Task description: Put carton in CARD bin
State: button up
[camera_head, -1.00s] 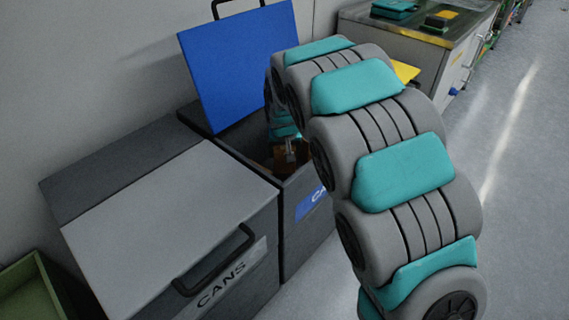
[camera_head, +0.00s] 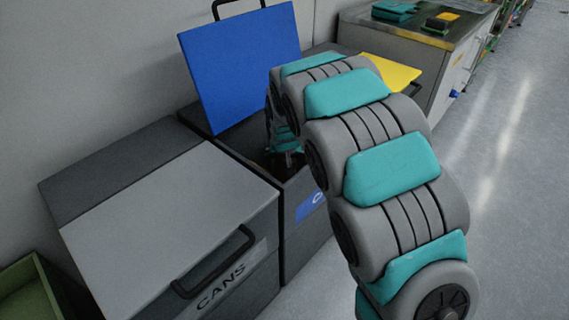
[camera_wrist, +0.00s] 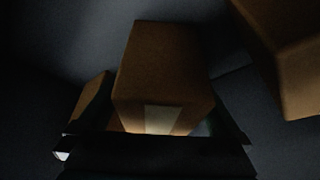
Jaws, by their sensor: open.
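The bin with the raised blue lid (camera_head: 240,65) stands open, its blue label (camera_head: 311,206) partly covered by my arm. My arm reaches down into this bin, and my gripper (camera_head: 287,160) is small and dim inside it. In the wrist view, a brown carton (camera_wrist: 165,75) with a pale tape strip lies in the dark, just beyond my open gripper (camera_wrist: 155,138). Whether the jaws touch it cannot be told. Another brown carton (camera_wrist: 292,60) is at the upper right, and a brown piece (camera_wrist: 90,100) shows at the left.
A closed bin marked CANS (camera_head: 160,225) stands at the left front, with a black handle. A yellow lid (camera_head: 392,72) is behind my arm. A metal-topped cabinet (camera_head: 420,45) stands at the back. A green crate (camera_head: 30,285) is at lower left. The floor at right is clear.

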aim_at(285, 162)
jog(key=p+v, duration=0.1)
jog(key=v, duration=1.1)
jog(key=shift+r+p, duration=0.25)
jog(key=shift+p, duration=0.05)
dwell(0.9)
